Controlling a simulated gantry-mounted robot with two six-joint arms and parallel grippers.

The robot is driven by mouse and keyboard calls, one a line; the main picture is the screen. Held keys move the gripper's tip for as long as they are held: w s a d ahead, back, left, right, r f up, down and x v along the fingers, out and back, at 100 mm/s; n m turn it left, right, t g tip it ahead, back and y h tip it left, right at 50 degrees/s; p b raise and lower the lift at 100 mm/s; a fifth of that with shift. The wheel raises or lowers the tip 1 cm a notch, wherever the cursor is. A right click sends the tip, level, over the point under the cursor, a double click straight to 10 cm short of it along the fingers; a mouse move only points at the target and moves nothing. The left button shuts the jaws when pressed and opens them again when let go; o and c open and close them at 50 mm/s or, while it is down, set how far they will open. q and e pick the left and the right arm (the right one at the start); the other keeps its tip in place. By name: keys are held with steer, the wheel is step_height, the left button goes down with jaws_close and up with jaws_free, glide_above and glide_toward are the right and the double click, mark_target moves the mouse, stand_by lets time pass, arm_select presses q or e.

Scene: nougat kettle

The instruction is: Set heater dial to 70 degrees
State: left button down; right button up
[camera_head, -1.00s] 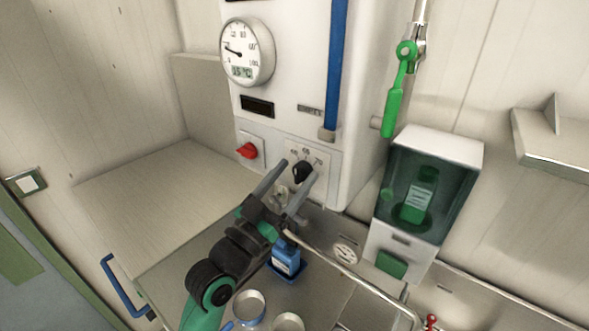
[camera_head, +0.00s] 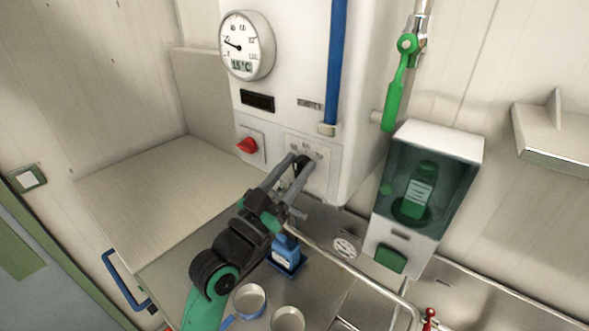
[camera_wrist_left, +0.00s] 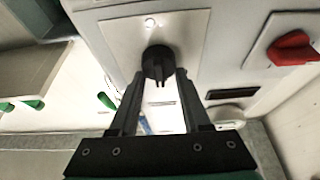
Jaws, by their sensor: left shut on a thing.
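The heater dial is a black round knob (camera_head: 301,165) on a pale square plate on the front of the white heater, with small numbers above it, partly covered by my fingers. In the left wrist view the knob (camera_wrist_left: 158,61) shows plainly, with a raised ridge. My left gripper (camera_head: 305,160) is shut on the dial, one finger on each side of it. In the left wrist view its two fingertips (camera_wrist_left: 159,76) flank the knob. I cannot read which number the dial points at. My right gripper is not in view.
A red switch (camera_head: 247,146) sits left of the dial. A round gauge (camera_head: 246,46) above reads about 15 °C. A blue pipe (camera_head: 336,70) runs down the heater. A soap dispenser (camera_head: 428,145) hangs to the right; a blue bottle (camera_head: 286,252) and metal cups stand below.

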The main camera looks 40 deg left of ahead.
arm_select(q)
steer(key=shift+f+m+h+b, duration=0.15)
steer(key=shift+m+h+b, duration=0.65)
steer(key=shift+m+b, duration=0.65)
steer(key=shift+f+m+h+b, duration=0.1)
steer(key=shift+m+h+b, duration=0.7)
steer(key=shift+m+b, duration=0.65)
steer(key=m+h, duration=0.1)
steer(key=m, duration=0.1)
steer(key=shift+d+r+m+b, duration=0.1)
steer(key=shift+r+m+b, duration=0.05)
steer(key=shift+m+b, duration=0.2)
steer(key=shift+r+m, duration=0.1)
steer(key=shift+m, duration=0.35)
steer(key=shift+r+m+g+h+p, duration=0.1)
steer(key=shift+m+g+h+p, duration=0.4)
steer(key=shift+m+h+p, duration=0.45)
steer(key=shift+d+m, duration=0.1)
steer(key=shift+m, duration=0.65)
steer(key=shift+f, duration=0.2)
steer(key=shift+c, duration=1.9)
jaws_free()
